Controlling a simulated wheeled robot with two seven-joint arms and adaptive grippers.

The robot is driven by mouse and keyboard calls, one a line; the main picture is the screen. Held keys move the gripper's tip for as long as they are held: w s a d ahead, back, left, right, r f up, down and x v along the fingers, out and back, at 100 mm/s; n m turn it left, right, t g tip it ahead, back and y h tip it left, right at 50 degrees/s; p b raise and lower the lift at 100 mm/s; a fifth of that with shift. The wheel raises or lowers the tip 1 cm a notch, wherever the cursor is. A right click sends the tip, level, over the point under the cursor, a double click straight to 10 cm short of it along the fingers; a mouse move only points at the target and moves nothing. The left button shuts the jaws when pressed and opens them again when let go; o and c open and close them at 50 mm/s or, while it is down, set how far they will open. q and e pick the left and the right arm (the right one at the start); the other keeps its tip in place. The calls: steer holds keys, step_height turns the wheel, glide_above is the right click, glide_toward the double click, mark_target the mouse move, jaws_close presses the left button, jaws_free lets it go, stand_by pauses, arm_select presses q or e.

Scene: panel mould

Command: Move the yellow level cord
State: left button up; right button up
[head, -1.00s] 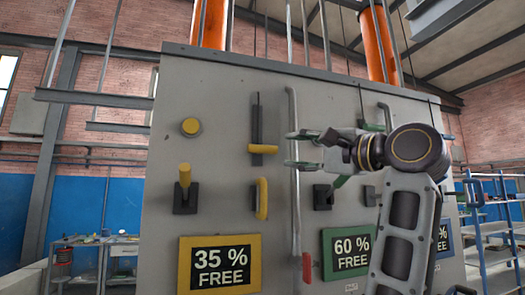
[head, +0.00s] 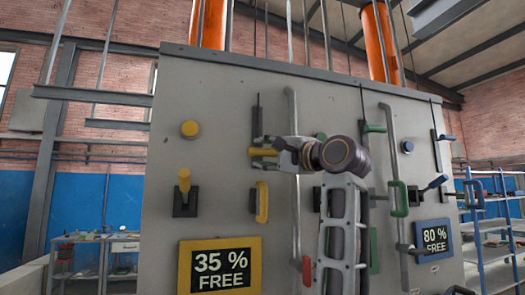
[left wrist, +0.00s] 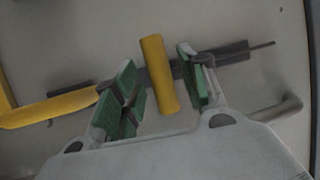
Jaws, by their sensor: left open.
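The yellow crossbar of the level cord (head: 259,152) sits at the lower end of a dark vertical slot in the grey panel. It also shows in the left wrist view (left wrist: 158,75) as a short yellow bar across a dark strip. My left gripper (head: 264,148) is at this crossbar, its jaws open. In the left wrist view its green finger pads (left wrist: 155,92) stand on either side of the yellow bar, with a gap visible at least on the left. The gripper hides part of the crossbar in the head view. My right gripper is not in view.
On the grey panel (head: 225,110) are a yellow button (head: 190,129), a yellow-tipped lever (head: 184,180), a yellow loop handle (head: 262,202) and a 35 % sign (head: 219,264). A grey vertical rod (head: 294,235) and a green handle (head: 398,199) stand to the right.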

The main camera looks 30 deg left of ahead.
arm_select(q)
steer(key=shift+x, duration=0.85)
jaws_close()
